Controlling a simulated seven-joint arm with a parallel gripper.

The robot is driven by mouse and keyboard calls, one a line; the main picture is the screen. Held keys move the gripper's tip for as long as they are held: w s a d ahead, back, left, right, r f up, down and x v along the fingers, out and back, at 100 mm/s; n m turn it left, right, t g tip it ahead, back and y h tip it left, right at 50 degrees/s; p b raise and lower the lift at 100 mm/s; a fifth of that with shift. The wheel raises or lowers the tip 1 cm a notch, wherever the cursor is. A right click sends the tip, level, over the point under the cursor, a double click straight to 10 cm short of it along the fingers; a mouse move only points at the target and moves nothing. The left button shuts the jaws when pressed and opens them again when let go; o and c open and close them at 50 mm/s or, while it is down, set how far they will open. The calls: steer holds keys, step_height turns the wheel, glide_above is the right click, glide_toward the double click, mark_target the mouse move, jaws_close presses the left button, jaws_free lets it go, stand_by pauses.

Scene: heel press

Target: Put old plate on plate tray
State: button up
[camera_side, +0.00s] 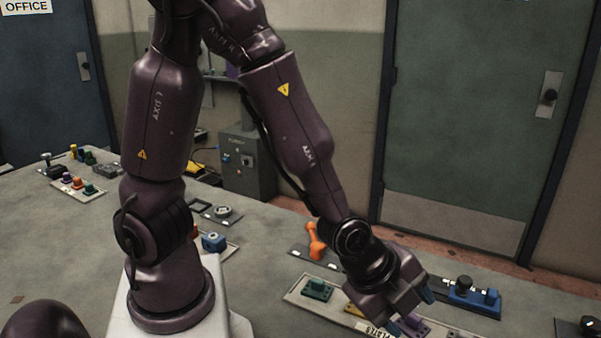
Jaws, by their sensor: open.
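The plate tray (296,292) is a pale board at the bottom right, with a partly hidden label reading "PLATES" (375,329). On it are a green piece (318,289), a yellow piece (354,310) mostly hidden by my gripper, and a purple piece (413,325). My gripper (410,309) is open, with bluish fingertips, low over the right part of the tray beside the purple piece. I cannot tell whether it touches that piece. Nothing shows clearly held between the fingers. I cannot tell which piece is the old plate.
A blue fixture with a black knob (473,297) stands right of my gripper. An orange handle (315,242) stands behind the tray. A blue block (213,242) is near my arm's base. Another board with colored pieces (78,184) lies far left. The table's left foreground is mostly clear.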

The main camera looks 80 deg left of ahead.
steer(key=s+a+r+n+h, duration=0.1)
steer(key=s+a+r+n, duration=0.1)
steer(key=r+n, duration=0.3)
steer(key=s+a+r+n+h, duration=0.1)
steer(key=a+r+n, duration=0.1)
steer(key=r, duration=0.4)
steer(key=s+a+r+n+g+y, duration=0.1)
steer(key=s+a+r+n+y, duration=0.2)
steer(key=s+a+r+n, duration=0.4)
steer(key=shift+s+a+n, duration=0.4)
steer(key=shift+s+n, duration=0.6)
steer(key=shift+s, duration=0.15)
